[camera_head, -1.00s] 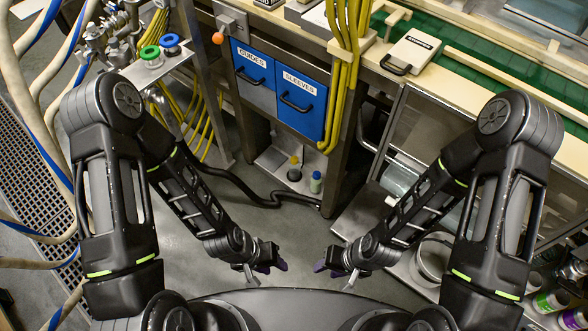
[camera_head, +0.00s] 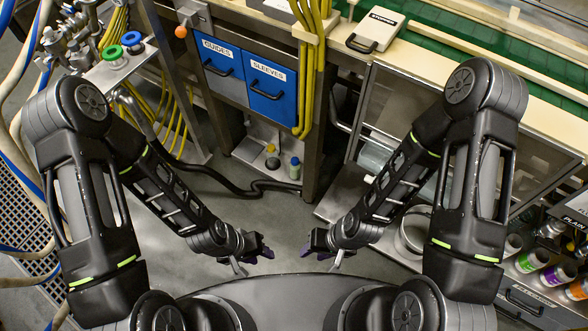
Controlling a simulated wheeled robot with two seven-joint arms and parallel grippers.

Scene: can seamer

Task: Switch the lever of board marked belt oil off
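No board with a readable belt oil marking shows in the head view. A lever with an orange ball knob (camera_head: 181,32) sticks out of a small grey box (camera_head: 190,13) at the upper left, above the blue drawers; I can read no label on it. My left gripper (camera_head: 262,252) is at lower centre, over the floor, touching nothing. My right gripper (camera_head: 308,250) is just right of it, also in free space. Both have purple fingertips and look empty. The finger gaps are too small to judge.
Blue drawers marked GUIDES (camera_head: 221,67) and SLEEVES (camera_head: 268,88) sit under the bench. Green and blue round caps (camera_head: 122,48) stand at the left. Yellow cables (camera_head: 309,60) hang at centre. Several coloured bottles (camera_head: 535,258) stand at the lower right.

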